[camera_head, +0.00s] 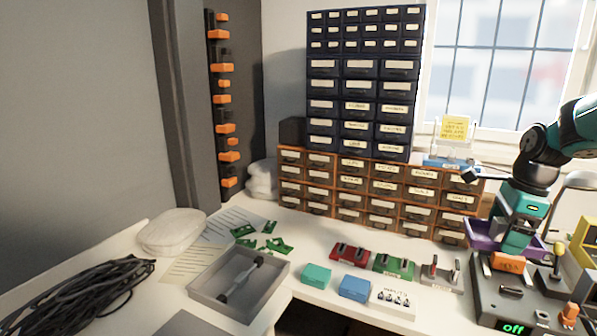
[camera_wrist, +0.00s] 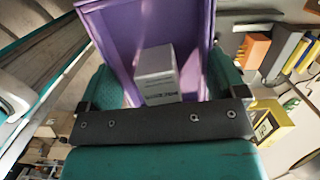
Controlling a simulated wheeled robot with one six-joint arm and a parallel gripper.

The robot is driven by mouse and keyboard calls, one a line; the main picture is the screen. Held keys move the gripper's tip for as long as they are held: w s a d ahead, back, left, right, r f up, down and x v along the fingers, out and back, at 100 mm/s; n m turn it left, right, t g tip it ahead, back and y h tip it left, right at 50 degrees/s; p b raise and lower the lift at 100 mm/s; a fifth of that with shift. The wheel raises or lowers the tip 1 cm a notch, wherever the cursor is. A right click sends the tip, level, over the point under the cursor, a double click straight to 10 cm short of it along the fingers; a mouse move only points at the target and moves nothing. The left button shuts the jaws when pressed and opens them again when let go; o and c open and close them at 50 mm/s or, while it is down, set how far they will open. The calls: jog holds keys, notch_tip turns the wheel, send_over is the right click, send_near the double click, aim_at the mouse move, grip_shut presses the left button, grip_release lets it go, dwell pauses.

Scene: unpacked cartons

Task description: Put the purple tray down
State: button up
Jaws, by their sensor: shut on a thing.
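The purple tray (camera_head: 478,231) is at the right of the head view, partly hidden behind my gripper (camera_head: 515,228). In the wrist view, the purple tray (camera_wrist: 112,35) fills the top middle, and a small white box (camera_wrist: 157,72) with dark print lies in it. My teal gripper fingers (camera_wrist: 160,85) stand on either side of the tray's near end and are shut on it. The near edge of the tray is hidden by the dark gripper bar. I cannot tell whether the tray touches the bench.
A dark control box (camera_head: 525,300) with a green "off" display stands in front of the tray. Orange drawers (camera_head: 370,190) stand behind, left of it. Red (camera_head: 352,257) and green (camera_head: 393,265) holders sit nearby. A grey tray (camera_head: 215,294) holds a tool. Cables lie left.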

jog(key=shift+s+f, duration=0.1)
jog(key=shift+f, duration=0.25)
jog(key=s+a+f+n, duration=0.3)
jog(key=f+n, duration=0.4)
jog(key=f, duration=0.1)
jog(key=s+a+f+n+g+h, duration=0.1)
jog(key=s+a+f+n, duration=0.2)
jog(key=f+n, duration=0.4)
jog(key=s+a+f+n+g+p, duration=0.1)
jog(key=s+a+f+n, duration=0.2)
jog(key=f+n, duration=0.5)
jog(key=shift+a+f+h, duration=0.3)
jog(key=shift+a, duration=0.6)
jog(key=shift+a, duration=0.1)
